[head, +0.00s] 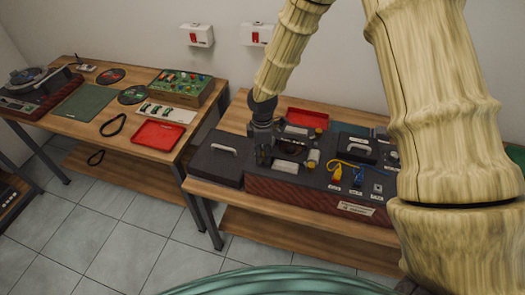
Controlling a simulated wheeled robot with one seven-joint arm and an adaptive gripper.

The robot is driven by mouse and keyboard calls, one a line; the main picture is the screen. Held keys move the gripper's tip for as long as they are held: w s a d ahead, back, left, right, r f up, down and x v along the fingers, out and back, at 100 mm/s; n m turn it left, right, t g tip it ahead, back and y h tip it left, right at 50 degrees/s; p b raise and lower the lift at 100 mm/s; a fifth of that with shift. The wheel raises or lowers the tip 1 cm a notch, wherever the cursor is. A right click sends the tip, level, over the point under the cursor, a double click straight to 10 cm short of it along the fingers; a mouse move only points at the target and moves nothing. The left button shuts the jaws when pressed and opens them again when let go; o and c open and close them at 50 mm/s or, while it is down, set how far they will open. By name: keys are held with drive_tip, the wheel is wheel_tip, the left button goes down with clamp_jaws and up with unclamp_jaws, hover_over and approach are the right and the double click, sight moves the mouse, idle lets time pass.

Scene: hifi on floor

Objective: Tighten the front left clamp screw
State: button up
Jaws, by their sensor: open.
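My gripper (263,158) points down at the left part of a dark-topped unit (318,182) with a red-brown front, on the right-hand wooden table. Its dark fingers are open, with nothing visible between them. The fingertips are close to the unit's top; I cannot tell whether they touch it. A clamp screw cannot be told apart at this size, and the gripper hides part of the top there. Light cylindrical parts (313,158) stand just right of the gripper.
A dark lid-like panel with a handle (215,164) lies left of the unit. A red tray (307,118) is behind it. Yellow (337,173) and blue (358,178) plugs lie on its top. The left table holds a turntable (38,85), green board (180,88) and red tray (159,135).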

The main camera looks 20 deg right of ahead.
clamp_jaws()
drive_tip(key=shift+m, duration=0.3)
drive_tip(key=m+b, duration=0.1)
drive_tip(key=m, duration=0.2)
drive_tip(key=shift+m, duration=0.3)
drive_tip(key=m+b, duration=0.1)
drive_tip(key=m, duration=0.3)
drive_tip(key=shift+m, duration=0.3)
drive_tip(key=m, duration=0.6)
drive_tip(key=shift+b, duration=0.35)
drive_tip(key=m, duration=0.7)
